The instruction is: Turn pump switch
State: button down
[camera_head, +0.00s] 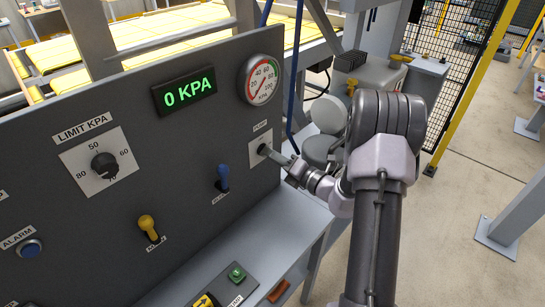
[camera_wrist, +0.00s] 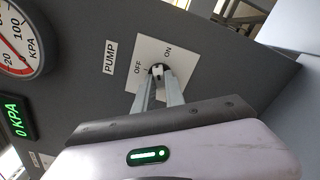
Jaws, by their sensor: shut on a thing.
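The pump switch (camera_wrist: 157,70) is a small dark knob on a white plate (camera_wrist: 150,52) marked OFF and ON, under a PUMP label (camera_wrist: 109,56). In the head view the same plate (camera_head: 254,155) is at the right end of the grey panel. My gripper (camera_head: 267,151) reaches it from the right and is shut on the switch. In the wrist view its two fingers (camera_wrist: 160,77) close around the knob, partly hiding it. Which mark the knob points to cannot be told clearly.
The display (camera_head: 184,92) reads 0 KPA, beside a round gauge (camera_head: 262,80). A green-button box (camera_head: 237,273) sits on the ledge below.

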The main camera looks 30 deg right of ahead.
jog(key=n+b, duration=0.6)
jog(key=n, duration=0.5)
jog(key=shift+f, duration=0.15)
jog(key=shift+n+b, duration=0.35)
jog(key=shift+n, duration=0.15)
jog(key=c, duration=1.4)
grip_release()
jog(key=p+v, duration=0.3)
jog(key=v, duration=1.4)
jog(key=shift+s+r, duration=0.2)
jog(key=shift+s, duration=0.05)
